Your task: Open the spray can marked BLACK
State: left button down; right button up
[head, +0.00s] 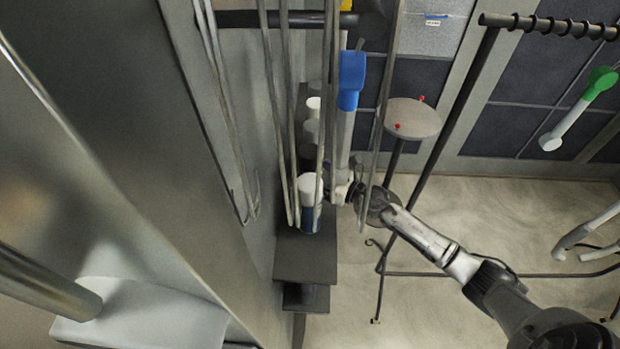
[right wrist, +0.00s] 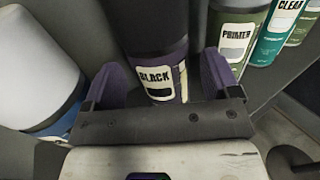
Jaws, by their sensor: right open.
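The spray can marked BLACK (right wrist: 157,82) stands upright in the right wrist view, with a dark upper part and a purple lower part behind its pale label. Its top is cut off by the frame edge. My right gripper (right wrist: 165,80) has one finger on each side of this can, and its jaws are open; whether either finger touches the can, I cannot tell. In the head view my right gripper (head: 343,190) is at the narrow shelf, its fingers partly hidden by hanging bars. I cannot pick out the BLACK label there. My left gripper is not in view.
A white-topped blue container (right wrist: 38,70) stands close on the left in the right wrist view. The PRIMER can (right wrist: 237,32) and CLEAR can (right wrist: 280,22) stand at the upper right. In the head view, a round stool (head: 412,117) stands right of the shelf (head: 305,258).

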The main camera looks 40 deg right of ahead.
aim_at(319, 164)
jog(key=shift+x, duration=1.9)
jog(key=shift+r, duration=0.1)
jog(key=c, duration=0.9)
jog(key=shift+r+p, duration=0.1)
jog(key=shift+p, duration=0.2)
jog(key=shift+c, duration=0.2)
jog(key=shift+r+p, duration=0.3)
jog(key=shift+r, duration=0.4)
notch_tip(319, 164, up, 3)
jog(key=shift+f+p, duration=0.2)
jog(key=shift+p, duration=0.5)
jog(key=s+d+r+b, duration=0.3)
jog(key=s+d+r, duration=0.3)
jog(key=d, duration=0.3)
jog(key=shift+s+d+r, duration=0.3)
jog(key=shift+s+r, duration=0.05)
jog(key=shift+r, duration=0.05)
